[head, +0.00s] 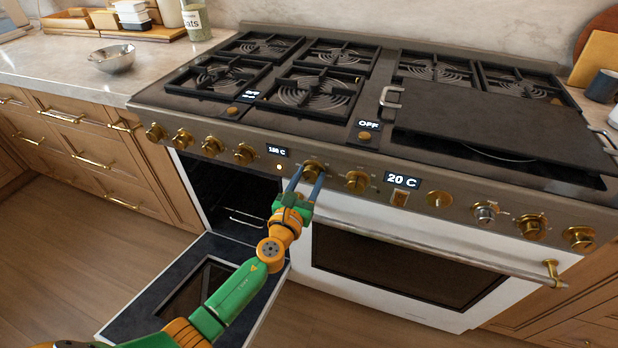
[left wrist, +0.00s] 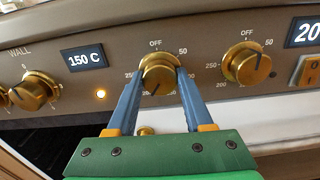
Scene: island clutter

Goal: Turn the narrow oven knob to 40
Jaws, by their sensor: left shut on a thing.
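The brass oven knob (head: 313,166) sits on the stove's front panel, right of the display reading 150 C (head: 277,151). In the left wrist view the knob (left wrist: 160,72) has OFF printed above it, 50 at upper right and 250 at the left. My left gripper (head: 305,180) is shut on this knob, one blue finger on each side; it also shows in the left wrist view (left wrist: 160,84). The fingers cover part of the dial, and I cannot read its exact setting. My right gripper is not in view.
A similar knob (head: 357,181) is close on the right, beside a display reading 20 C (head: 402,181). The narrow oven's door (head: 130,318) hangs open below left. The wide oven's handle (head: 420,245) juts out below.

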